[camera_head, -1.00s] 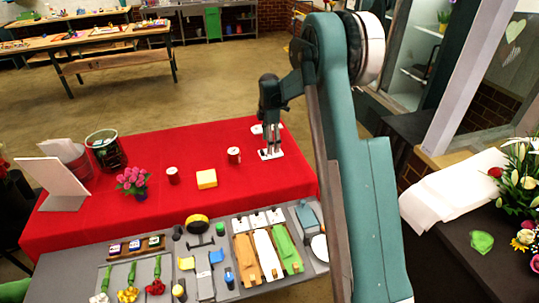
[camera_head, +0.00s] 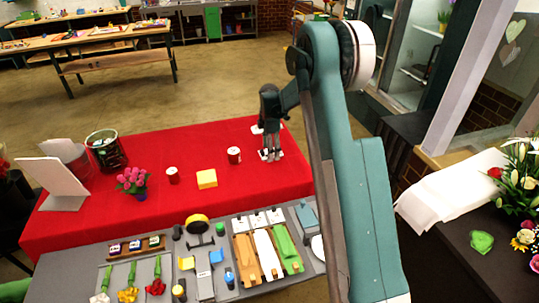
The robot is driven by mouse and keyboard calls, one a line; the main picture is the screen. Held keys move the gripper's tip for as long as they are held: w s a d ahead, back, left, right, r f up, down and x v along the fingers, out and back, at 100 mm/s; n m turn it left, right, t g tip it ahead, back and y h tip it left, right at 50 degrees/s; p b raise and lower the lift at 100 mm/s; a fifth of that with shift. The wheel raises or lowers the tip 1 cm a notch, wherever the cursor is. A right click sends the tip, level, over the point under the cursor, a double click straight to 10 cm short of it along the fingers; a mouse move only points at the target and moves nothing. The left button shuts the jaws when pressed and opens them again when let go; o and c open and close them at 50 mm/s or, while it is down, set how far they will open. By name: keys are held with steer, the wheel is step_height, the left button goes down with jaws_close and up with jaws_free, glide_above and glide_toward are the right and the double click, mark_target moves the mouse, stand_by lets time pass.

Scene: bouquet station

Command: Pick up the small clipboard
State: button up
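My gripper (camera_head: 271,156) points down over the right end of the red-covered table. Its two light-tipped fingers look apart, with nothing visible held between them. Whether the fingertips touch the cloth cannot be told.
A grey bench (camera_head: 75,268) in front holds boards, ribbons and tools. The cloth's back middle is clear.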

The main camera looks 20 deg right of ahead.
steer(key=c, duration=1)
steer(key=shift+r, duration=0.15)
steer(key=shift+r, duration=4.85)
